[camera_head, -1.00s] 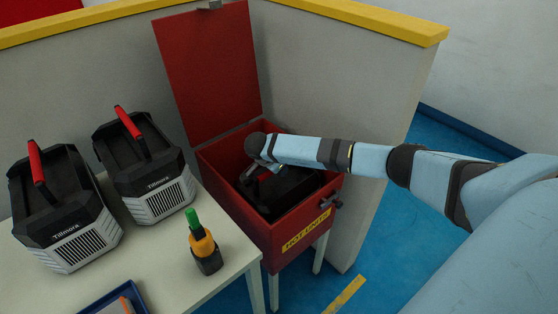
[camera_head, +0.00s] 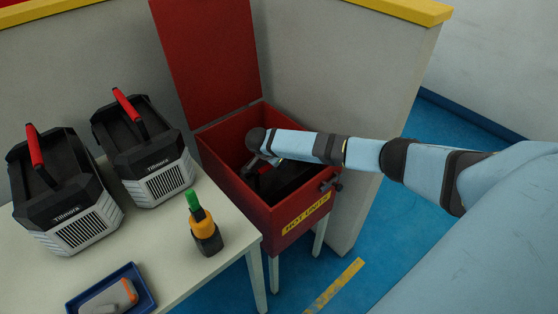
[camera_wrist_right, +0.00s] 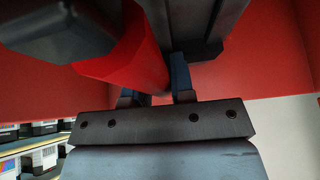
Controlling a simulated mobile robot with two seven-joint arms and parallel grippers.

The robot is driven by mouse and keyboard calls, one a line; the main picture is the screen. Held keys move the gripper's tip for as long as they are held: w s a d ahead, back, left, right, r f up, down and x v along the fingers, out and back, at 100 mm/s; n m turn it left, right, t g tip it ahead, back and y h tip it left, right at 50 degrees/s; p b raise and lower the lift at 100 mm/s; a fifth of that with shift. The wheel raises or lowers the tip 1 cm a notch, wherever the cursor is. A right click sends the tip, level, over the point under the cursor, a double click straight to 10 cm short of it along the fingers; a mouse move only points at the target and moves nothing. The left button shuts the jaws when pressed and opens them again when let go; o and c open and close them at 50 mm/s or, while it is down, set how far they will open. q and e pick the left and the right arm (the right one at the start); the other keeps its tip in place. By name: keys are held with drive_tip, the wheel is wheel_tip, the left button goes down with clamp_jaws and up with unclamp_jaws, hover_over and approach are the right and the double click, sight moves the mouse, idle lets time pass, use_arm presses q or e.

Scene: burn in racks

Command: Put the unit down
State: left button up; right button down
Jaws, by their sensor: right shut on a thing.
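The unit (camera_head: 292,176) is a dark case with a red carry handle, low inside an open red box (camera_head: 237,191) labelled "HOT UNITS". My right gripper (camera_head: 264,160) reaches into the box from the right. In the right wrist view, its fingers (camera_wrist_right: 160,92) are shut on the red handle (camera_wrist_right: 125,58), with the unit's black body around it. The red box walls show close on both sides there. The unit's underside is hidden, so I cannot tell whether it touches the box floor. My left gripper is not in view.
The box's red lid (camera_head: 207,62) stands open against a grey partition (camera_head: 325,70). On the white table (camera_head: 190,252) at the left are two Tillmora units (camera_head: 68,200) (camera_head: 150,165), an orange-and-black device with a green top (camera_head: 203,228) and a blue tray (camera_head: 90,302).

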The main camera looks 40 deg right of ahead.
use_arm(q)
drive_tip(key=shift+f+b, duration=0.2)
drive_tip(key=shift+b, duration=0.15)
use_arm(e)
drive_tip(key=shift+w+f, duration=0.15)
drive_tip(key=shift+f, duration=0.15)
drive_tip(key=c, duration=1.4)
unclamp_jaws()
drive_tip(key=shift+f, duration=0.25)
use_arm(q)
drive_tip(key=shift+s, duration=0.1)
use_arm(e)
drive_tip(key=o, duration=0.4)
drive_tip(key=shift+s+r, duration=0.15)
drive_tip(key=shift+s, duration=0.05)
drive_tip(key=shift+r+p, duration=0.5)
drive_tip(key=shift+r, duration=0.05)
drive_tip(key=v, duration=1.1)
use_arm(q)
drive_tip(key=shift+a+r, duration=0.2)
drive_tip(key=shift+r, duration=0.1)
use_arm(e)
drive_tip(key=shift+a+r, duration=0.25)
drive_tip(key=shift+r, duration=0.25)
